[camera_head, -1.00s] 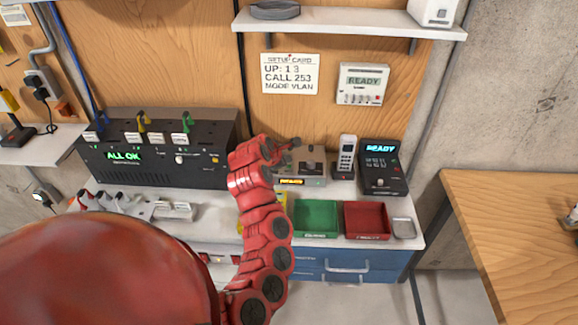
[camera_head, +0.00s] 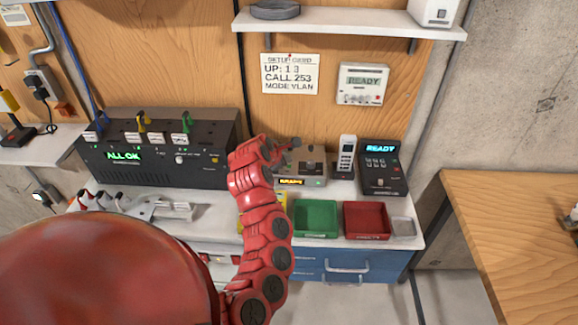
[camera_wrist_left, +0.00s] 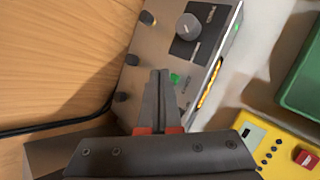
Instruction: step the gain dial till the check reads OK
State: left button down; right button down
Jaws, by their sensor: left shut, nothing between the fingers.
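A grey box (camera_head: 313,168) with a dark knob (camera_head: 311,150) and an amber display (camera_head: 292,182) stands on the bench. In the left wrist view its round knob (camera_wrist_left: 187,27) sits on a dark square plate, with a small green light (camera_wrist_left: 175,78) nearer my fingers. The amber display (camera_wrist_left: 210,85) shows edge-on there, and its text is too small to read. My left gripper (camera_wrist_left: 159,72) is shut and empty, its tips over the box, just left of the green light and apart from the knob. It also shows in the head view (camera_head: 294,144). My right gripper is out of view.
A black unit (camera_head: 205,170) at left reads ALL OK. A handset (camera_head: 346,155), green tray (camera_head: 315,203) and red tray (camera_head: 367,205) are close by. A yellow device (camera_wrist_left: 270,140) lies near my wrist.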

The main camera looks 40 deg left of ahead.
aim_at(286, 169)
pick_arm(q)
jog(key=shift+f, duration=0.1)
jog(key=shift+f, duration=0.35)
jog(key=shift+f+b, duration=0.4)
jog(key=shift+b, duration=0.05)
dwell(0.6)
jog(key=shift+r, duration=0.1)
jog(key=shift+r+p, duration=0.35)
jog(key=shift+r, duration=0.4)
jog(key=shift+r+p, duration=1.15)
jog(key=shift+r, duration=1.35)
